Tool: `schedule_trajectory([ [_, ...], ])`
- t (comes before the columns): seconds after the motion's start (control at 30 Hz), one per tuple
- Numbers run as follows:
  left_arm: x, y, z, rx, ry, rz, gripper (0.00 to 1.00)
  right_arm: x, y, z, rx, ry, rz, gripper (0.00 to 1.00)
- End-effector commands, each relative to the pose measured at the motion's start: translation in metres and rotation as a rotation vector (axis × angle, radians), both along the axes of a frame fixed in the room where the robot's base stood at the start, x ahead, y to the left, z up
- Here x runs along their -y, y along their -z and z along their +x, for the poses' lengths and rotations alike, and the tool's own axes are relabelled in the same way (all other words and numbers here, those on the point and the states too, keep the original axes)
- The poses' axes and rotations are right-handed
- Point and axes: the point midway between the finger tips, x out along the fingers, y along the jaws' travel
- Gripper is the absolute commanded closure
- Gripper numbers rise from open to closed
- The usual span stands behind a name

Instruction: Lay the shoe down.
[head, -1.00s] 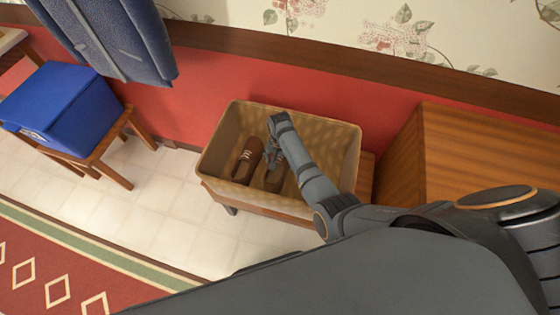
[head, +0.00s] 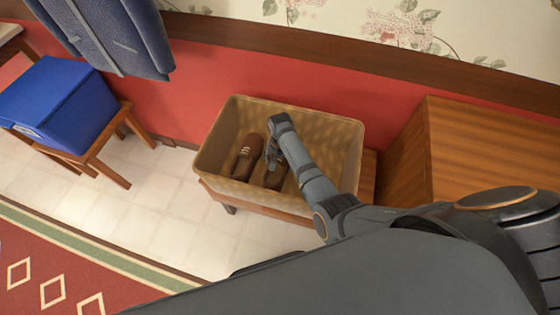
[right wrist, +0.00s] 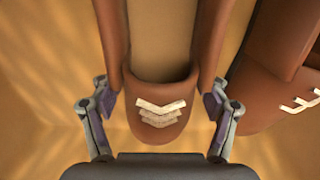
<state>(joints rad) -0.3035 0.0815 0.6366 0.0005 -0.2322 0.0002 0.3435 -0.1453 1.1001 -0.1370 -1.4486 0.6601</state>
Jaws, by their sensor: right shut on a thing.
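A brown shoe (head: 248,156) lies inside the wicker basket (head: 209,150). A second brown shoe (head: 274,179) is beside it on the right, partly hidden by my right gripper (head: 272,155). In the right wrist view my right gripper (right wrist: 160,105) has one finger on each side of this shoe (right wrist: 160,130), which has pale chevron marks on its tongue. It is shut on the shoe, inside the basket. The other shoe (right wrist: 270,85) shows at the right of that view. I cannot tell whether the held shoe touches the basket floor. My left gripper is not in view.
The basket stands on a low wooden bench (head: 262,202) by the red wall. A wooden cabinet (head: 490,150) stands close on the right. A blue box (head: 60,100) sits on a wooden stool at the left. The tiled floor between is clear.

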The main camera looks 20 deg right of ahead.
Motion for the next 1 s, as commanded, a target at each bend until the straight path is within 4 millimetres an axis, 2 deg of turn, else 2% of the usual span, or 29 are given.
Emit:
schedule_trajectory([
  [0.67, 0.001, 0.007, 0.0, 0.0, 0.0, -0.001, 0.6, 0.0, 0.014, 0.001, 0.001, 0.0, 0.0, 0.68],
  [0.7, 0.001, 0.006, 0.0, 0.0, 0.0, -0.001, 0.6, 0.0, 0.013, 0.001, 0.001, 0.0, 0.0, 0.2],
  [0.87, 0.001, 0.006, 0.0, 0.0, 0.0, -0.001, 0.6, 0.0, 0.013, 0.0, 0.001, 0.0, 0.0, 0.0],
  [1.0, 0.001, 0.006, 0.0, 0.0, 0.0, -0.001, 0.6, 0.0, 0.013, 0.0, 0.001, 0.0, -0.001, 0.0],
])
